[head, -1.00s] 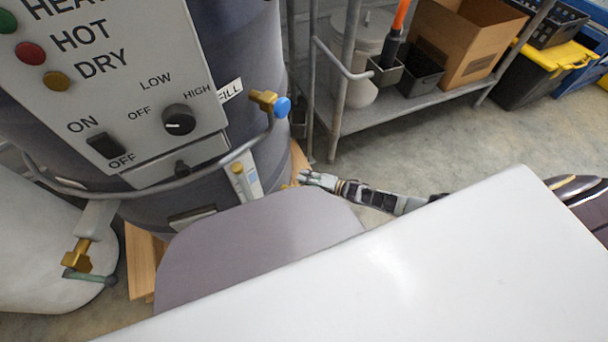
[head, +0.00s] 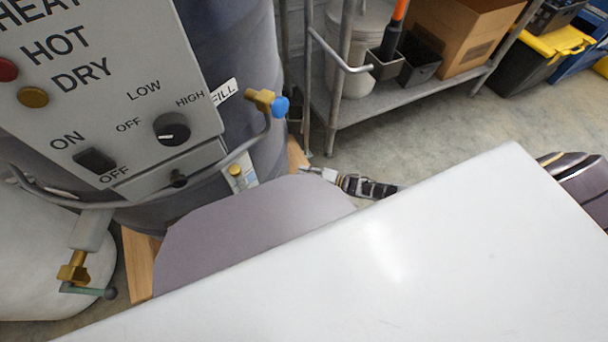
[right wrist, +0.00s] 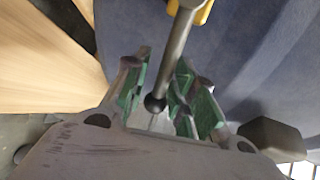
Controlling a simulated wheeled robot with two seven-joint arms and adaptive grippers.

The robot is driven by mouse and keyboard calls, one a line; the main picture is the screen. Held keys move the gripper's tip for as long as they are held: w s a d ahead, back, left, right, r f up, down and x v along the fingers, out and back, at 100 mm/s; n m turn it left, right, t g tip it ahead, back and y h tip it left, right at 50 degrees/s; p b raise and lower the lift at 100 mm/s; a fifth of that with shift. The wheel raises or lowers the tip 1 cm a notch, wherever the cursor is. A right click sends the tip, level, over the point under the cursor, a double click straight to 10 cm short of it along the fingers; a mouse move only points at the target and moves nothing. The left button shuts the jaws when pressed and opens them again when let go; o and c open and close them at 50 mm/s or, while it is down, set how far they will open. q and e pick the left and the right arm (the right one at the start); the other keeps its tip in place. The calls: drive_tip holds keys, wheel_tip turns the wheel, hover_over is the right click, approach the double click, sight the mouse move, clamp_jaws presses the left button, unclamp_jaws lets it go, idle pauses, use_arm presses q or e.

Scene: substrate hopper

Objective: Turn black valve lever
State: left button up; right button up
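A dark valve lever (right wrist: 175,58) with a black ball end shows in the right wrist view, running down from a brass-yellow fitting (right wrist: 203,10) at the top. My right gripper (right wrist: 163,85) is open, with green-padded fingers on either side of the lever. The ball end sits between the fingers; I cannot tell whether a pad touches it. In the head view my right gripper (head: 312,171) is low beside the grey tank (head: 235,50), partly hidden. That lever is hidden there. My left gripper is not in view.
The tank carries a control panel (head: 110,75), a blue-knobbed brass valve (head: 262,101) and a bent grey pipe (head: 245,147). Another brass valve (head: 74,268) with a greenish, ball-ended lever is at lower left. A metal shelf (head: 420,98) stands behind; floor between is clear.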

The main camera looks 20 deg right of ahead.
drive_tip(key=shift+o, duration=0.2)
drive_tip(key=shift+a, duration=0.1)
drive_tip(key=v, duration=1.2)
idle(0.4)
drive_tip(key=shift+s+f, duration=0.1)
idle(0.5)
